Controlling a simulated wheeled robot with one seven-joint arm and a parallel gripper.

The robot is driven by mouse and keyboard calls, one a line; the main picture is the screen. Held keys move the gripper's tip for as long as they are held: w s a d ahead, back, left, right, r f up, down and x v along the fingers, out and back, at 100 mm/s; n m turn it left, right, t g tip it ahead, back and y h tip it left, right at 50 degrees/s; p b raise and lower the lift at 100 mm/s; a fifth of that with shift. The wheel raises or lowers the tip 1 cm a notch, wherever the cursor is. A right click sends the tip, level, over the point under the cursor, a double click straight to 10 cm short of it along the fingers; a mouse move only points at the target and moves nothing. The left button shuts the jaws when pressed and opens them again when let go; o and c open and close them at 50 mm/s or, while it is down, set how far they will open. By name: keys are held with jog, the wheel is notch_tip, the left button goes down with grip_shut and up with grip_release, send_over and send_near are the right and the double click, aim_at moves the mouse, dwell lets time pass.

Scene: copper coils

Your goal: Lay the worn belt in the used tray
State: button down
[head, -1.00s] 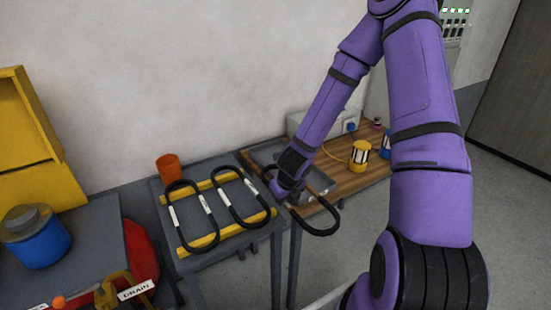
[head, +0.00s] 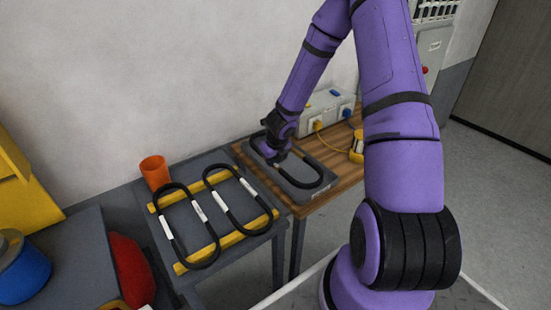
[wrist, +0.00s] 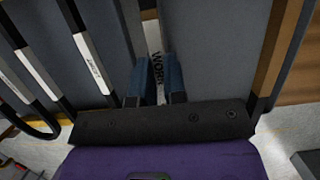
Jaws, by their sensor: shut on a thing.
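The worn belt (head: 312,160) is a black loop over the grey tray (head: 300,195) on the wooden bench. My gripper (head: 276,156) is shut on the belt's left side. In the wrist view my gripper's blue fingers (wrist: 157,82) close on the belt's white label (wrist: 155,40), which reads "WORN". The loop lies within the tray's outline in the head view. I cannot tell whether it touches the tray floor. My gripper hides part of the belt and the tray's back left.
Two other black belts with white labels, a left one (head: 177,232) and a right one (head: 235,178), lie on yellow bars of the grey stand to the left. An orange cup (head: 155,172) stands behind them. A grey box (head: 325,112) and a yellow object (head: 356,147) stand near the tray.

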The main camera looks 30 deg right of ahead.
jog(key=shift+w+d+f, duration=0.15)
jog(key=shift+w+d, duration=0.9)
jog(key=shift+w+d+f, duration=0.1)
jog(key=shift+w+d, duration=0.9)
jog(key=shift+d, duration=0.05)
jog(key=shift+a+f, duration=0.15)
jog(key=shift+f, duration=1.6)
jog(key=shift+f, duration=0.4)
jog(key=shift+f, duration=0.2)
jog(key=c, duration=1.2)
grip_release()
jog(key=shift+o, duration=0.2)
jog(key=shift+r, duration=0.15)
